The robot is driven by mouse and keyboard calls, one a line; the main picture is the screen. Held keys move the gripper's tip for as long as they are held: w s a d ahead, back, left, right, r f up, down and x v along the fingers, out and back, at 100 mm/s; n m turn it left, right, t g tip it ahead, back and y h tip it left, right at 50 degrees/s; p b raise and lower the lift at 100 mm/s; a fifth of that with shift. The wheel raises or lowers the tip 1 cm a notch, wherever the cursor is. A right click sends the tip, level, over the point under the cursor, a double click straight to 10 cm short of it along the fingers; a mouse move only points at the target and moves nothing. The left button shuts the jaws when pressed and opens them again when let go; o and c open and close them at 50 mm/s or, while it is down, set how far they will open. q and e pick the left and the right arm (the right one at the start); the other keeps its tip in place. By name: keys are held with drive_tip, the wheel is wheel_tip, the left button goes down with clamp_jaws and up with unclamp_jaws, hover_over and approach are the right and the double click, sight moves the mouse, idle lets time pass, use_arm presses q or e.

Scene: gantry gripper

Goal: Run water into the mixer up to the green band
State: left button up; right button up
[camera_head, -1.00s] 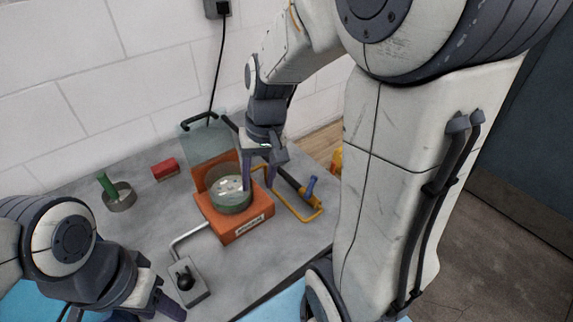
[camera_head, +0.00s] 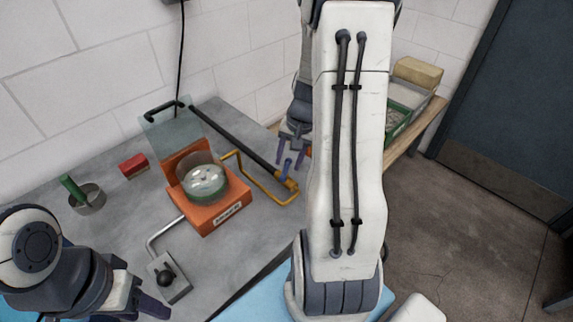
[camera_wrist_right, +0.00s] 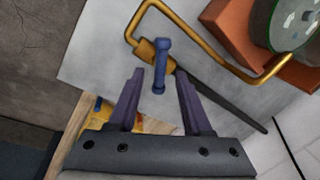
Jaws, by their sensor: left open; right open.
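The mixer (camera_head: 222,215) is an orange base holding a clear round bowl (camera_head: 204,181) with a green band around it; I cannot tell the water level. A bent yellow pipe (camera_head: 240,165) reaches from a brass valve (camera_head: 293,185) to the bowl's side. The valve's upright blue handle (camera_head: 287,168) also shows in the right wrist view (camera_wrist_right: 160,65). My right gripper (camera_head: 291,160) is open near the blue handle; in the wrist view the handle stands just beyond and between its fingertips (camera_wrist_right: 160,85). My left gripper (camera_head: 142,287) is open at the lower left, away from the mixer.
A dark pipe (camera_head: 235,138) runs behind the mixer to the valve. A grey box (camera_head: 170,278) with a black knob stands in front, with a bent metal rod. A red block (camera_head: 133,166) and a metal cup (camera_head: 88,204) with a green handle lie left. Green-rimmed bin (camera_head: 398,122) at right.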

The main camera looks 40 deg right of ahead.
drive_tip(key=shift+w+a+f, duration=0.1)
drive_tip(key=shift+f, duration=0.5)
drive_tip(key=shift+w+a+f, duration=0.1)
drive_tip(key=shift+f, duration=0.5)
clamp_jaws()
drive_tip(key=shift+m, duration=0.3)
drive_tip(key=m+p, duration=0.1)
drive_tip(key=m, duration=0.1)
drive_tip(key=shift+r+m, duration=0.15)
drive_tip(key=shift+m, duration=0.15)
drive_tip(key=shift+m+h+p, duration=0.5)
drive_tip(key=shift+m+p, duration=0.35)
drive_tip(key=shift+m, duration=0.65)
